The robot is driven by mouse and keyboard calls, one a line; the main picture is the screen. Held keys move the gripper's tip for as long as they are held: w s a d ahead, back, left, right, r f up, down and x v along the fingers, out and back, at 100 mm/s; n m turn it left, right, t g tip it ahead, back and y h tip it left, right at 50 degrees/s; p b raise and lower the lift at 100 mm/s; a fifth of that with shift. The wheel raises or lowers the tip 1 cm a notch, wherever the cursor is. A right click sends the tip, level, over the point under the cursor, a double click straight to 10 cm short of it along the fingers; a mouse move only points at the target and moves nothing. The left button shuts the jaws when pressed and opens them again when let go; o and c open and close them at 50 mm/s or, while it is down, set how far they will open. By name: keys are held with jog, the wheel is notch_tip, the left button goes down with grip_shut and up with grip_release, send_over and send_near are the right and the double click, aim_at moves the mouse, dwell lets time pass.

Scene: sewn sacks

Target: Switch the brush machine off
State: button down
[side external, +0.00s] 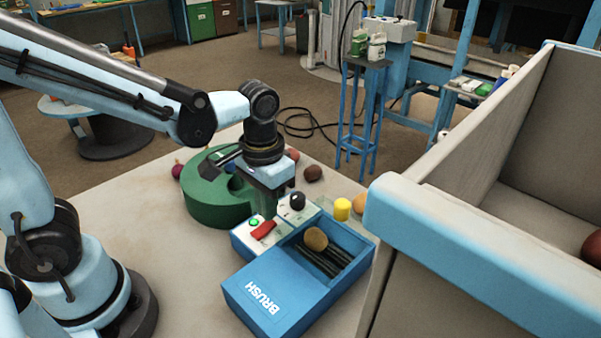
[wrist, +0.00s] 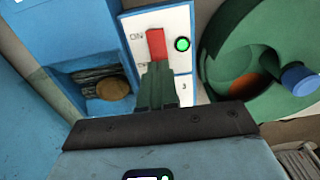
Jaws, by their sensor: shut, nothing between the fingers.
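The brush machine (side external: 262,298) is a blue box marked BRUSH, with a brown potato (side external: 316,239) on its dark brushes. The potato also shows in the wrist view (wrist: 110,89). Its white panel carries a red switch (side external: 264,230), a green lamp (side external: 255,220) and a black knob (side external: 297,201). In the wrist view the red switch (wrist: 156,43) stands beside the ON mark and the green lamp (wrist: 182,44) is lit. A lower mark is partly hidden. My gripper (wrist: 158,72) is shut and empty, its fingertips close to the switch's lower end; contact cannot be told.
A green round machine (side external: 205,212) stands beside the panel; in the wrist view it has a blue-ended handle (wrist: 299,78). A yellow cylinder (side external: 342,210) and a dark round vegetable (side external: 313,173) are behind. A large blue-rimmed bin (side external: 470,250) stands at right. The table's near left is clear.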

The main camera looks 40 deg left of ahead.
aim_at(269, 223)
jog(key=shift+f, duration=0.95)
dwell(0.5)
jog(key=shift+r, duration=3.5)
jog(key=s+a+t, duration=0.1)
jog(key=a+t, duration=0.5)
jog(key=t, duration=0.1)
jog(key=shift+r, duration=0.4)
jog(key=c, duration=1.8)
grip_release()
